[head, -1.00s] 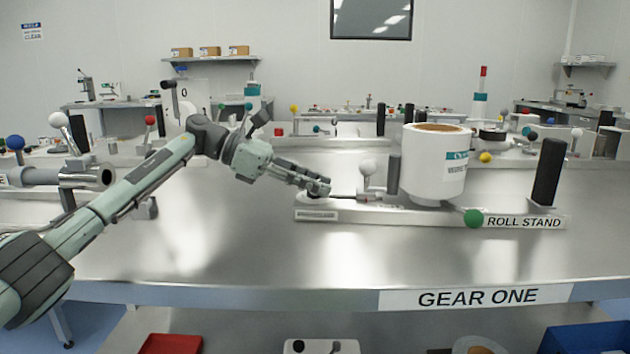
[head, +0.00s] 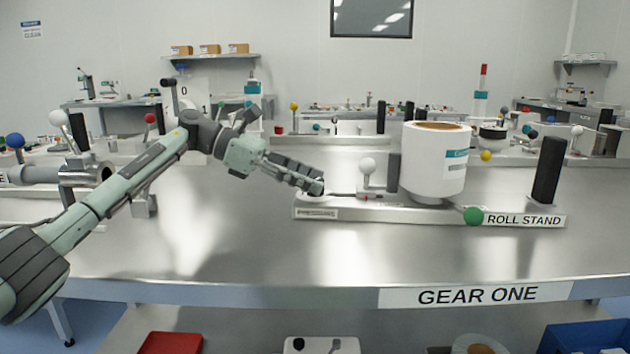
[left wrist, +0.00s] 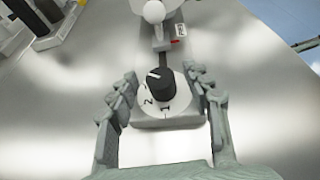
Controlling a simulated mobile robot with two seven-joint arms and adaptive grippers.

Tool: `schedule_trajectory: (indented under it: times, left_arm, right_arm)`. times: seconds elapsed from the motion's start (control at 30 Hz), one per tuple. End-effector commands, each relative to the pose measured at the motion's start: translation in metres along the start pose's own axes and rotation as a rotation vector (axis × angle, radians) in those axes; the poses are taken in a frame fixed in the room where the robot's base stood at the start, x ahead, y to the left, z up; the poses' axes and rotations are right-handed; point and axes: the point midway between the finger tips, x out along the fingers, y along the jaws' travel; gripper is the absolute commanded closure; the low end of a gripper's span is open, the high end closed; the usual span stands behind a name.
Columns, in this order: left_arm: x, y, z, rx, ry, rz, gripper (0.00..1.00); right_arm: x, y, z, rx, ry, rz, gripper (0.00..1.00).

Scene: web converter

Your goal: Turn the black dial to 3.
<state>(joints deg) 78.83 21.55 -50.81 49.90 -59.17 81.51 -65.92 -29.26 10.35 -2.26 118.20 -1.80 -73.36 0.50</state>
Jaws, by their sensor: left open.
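The black dial (left wrist: 161,84) sits on a white round plate (left wrist: 146,97) with digits in the left wrist view. A 2 and what looks like a 1 show on the near side. The dial's white mark points to the upper left; which digit it meets is not clear. My left gripper (left wrist: 160,76) is open, one finger on each side of the dial, with visible gaps. In the head view my left gripper (head: 314,186) is at the left end of the roll stand (head: 400,213) and hides the dial. My right gripper is not in view.
A white ball-topped lever (head: 367,166) and a large white roll (head: 436,162) stand right of the dial. A black post (head: 547,170) and green ball (head: 473,216) are farther right. The steel table (head: 215,245) is clear in front.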

Motion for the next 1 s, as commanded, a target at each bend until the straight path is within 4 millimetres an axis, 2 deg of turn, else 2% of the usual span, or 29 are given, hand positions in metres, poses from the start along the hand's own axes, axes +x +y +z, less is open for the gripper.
schedule_trajectory:
  times: [0.3, 0.5, 0.67, 1.0]
  left_arm:
    - [-0.069, 0.001, 0.001, 0.000, -0.001, 0.004, 0.51]
    - [-0.097, 0.000, 0.001, 0.002, 0.000, 0.002, 0.51]
    - [-0.105, 0.000, 0.000, 0.000, 0.000, -0.001, 0.51]
    - [-0.105, 0.000, 0.000, 0.001, 0.000, 0.000, 0.51]
  right_arm:
    - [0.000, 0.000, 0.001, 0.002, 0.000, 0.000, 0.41]
    - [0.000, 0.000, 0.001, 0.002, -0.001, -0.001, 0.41]
    - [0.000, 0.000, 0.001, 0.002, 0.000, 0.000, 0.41]
    - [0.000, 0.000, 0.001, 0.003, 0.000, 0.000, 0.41]
